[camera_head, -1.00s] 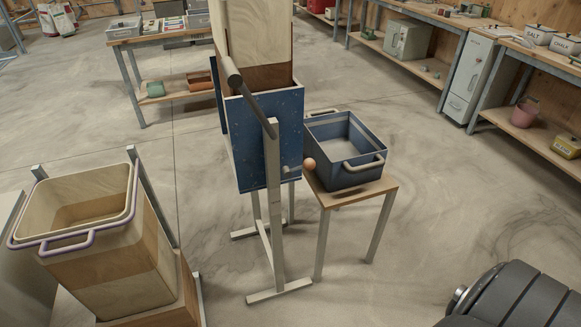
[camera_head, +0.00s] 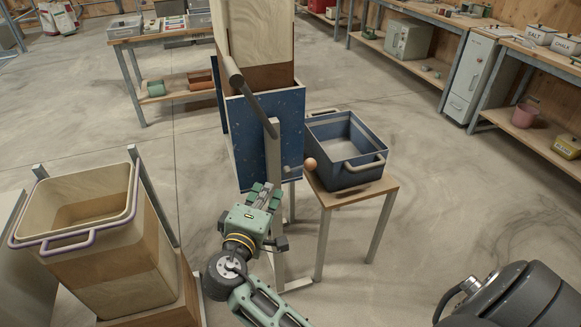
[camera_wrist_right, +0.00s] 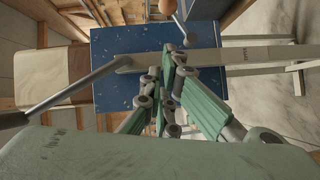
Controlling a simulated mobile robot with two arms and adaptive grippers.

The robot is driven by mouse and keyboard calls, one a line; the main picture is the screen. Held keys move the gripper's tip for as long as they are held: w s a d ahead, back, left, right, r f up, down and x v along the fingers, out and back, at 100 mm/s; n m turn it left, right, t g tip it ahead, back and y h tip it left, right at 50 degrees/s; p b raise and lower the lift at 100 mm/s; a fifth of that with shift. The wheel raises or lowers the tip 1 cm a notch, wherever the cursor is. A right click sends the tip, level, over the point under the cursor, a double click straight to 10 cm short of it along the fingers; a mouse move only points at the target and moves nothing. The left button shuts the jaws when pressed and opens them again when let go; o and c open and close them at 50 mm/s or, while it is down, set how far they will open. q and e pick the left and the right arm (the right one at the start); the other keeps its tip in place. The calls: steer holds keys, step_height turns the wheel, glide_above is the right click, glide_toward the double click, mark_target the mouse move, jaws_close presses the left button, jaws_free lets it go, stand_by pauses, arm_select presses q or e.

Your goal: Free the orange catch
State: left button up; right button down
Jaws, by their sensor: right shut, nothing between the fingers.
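The orange catch (camera_head: 310,164) is a round knob on a thin rod at the lower right of the blue speckled mixer box (camera_head: 240,150). It also shows at the top edge of the right wrist view (camera_wrist_right: 168,6). My right gripper (camera_head: 266,192) is shut and empty, in front of the mixer's lower part, left of and below the knob in the head view. It appears apart from the knob. In the right wrist view its fingers (camera_wrist_right: 172,62) overlap the blue panel and grey post. My left gripper is out of view.
The mixer's grey post (camera_head: 273,165) and dark lever (camera_head: 250,105) stand close to my right gripper. A blue bin (camera_head: 345,175) sits on a small table (camera_head: 345,199) to the right. A wooden bin with a purple-handled rim (camera_head: 120,255) stands at left.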

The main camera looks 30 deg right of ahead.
mark_target(301, 168)
steer(key=s+d+p+x, duration=0.2)
steer(key=p+x, duration=0.1)
steer(key=x, duration=0.9)
steer(key=shift+w+d+f, duration=0.25)
steer(key=shift+f, duration=0.05)
